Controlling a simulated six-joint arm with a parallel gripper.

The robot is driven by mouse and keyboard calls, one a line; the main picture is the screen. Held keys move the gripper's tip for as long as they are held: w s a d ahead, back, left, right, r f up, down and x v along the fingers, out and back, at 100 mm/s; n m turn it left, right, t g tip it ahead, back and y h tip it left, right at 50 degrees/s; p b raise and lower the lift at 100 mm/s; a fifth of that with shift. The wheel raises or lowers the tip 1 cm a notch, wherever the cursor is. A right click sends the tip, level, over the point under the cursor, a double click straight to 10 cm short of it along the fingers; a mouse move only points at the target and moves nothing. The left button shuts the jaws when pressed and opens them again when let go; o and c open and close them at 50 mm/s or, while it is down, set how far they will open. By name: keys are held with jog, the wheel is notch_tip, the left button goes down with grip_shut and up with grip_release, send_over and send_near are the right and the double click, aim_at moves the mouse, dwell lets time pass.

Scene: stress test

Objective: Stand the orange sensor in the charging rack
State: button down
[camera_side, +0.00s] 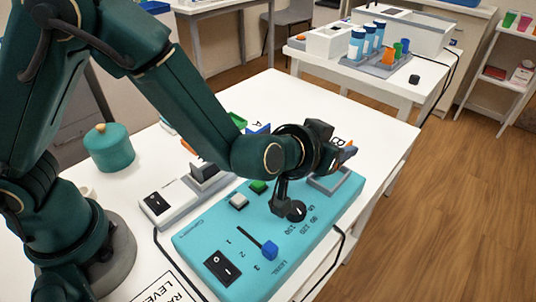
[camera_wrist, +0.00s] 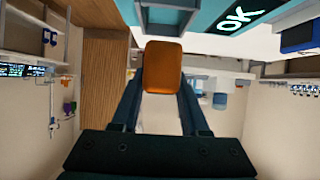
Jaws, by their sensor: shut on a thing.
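My gripper (camera_side: 340,152) is above the right end of the teal control panel, partly hidden by my wrist in the side view. In the wrist view my gripper (camera_wrist: 162,85) has its two dark fingers closed on the sides of the orange sensor (camera_wrist: 162,67), a rounded block. Only a sliver of the orange sensor (camera_side: 350,147) shows in the side view. A white and grey unit with a black switch (camera_side: 160,205) and a raised grey block stands left of the panel; I cannot tell whether it is the charging rack.
The teal panel (camera_side: 215,245) carries buttons, a knob, a blue-tipped lever and a grey open frame (camera_side: 345,187) below my gripper. A teal lidded pot (camera_side: 109,150) stands at left. A black cable runs around the panel. The white table (camera_side: 305,100) is clear toward the back.

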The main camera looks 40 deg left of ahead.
jog(key=shift+s+f, duration=0.1)
jog(key=shift+f, duration=1.7)
jog(key=shift+c, duration=2.1)
grip_release()
jog(key=shift+r, duration=0.1)
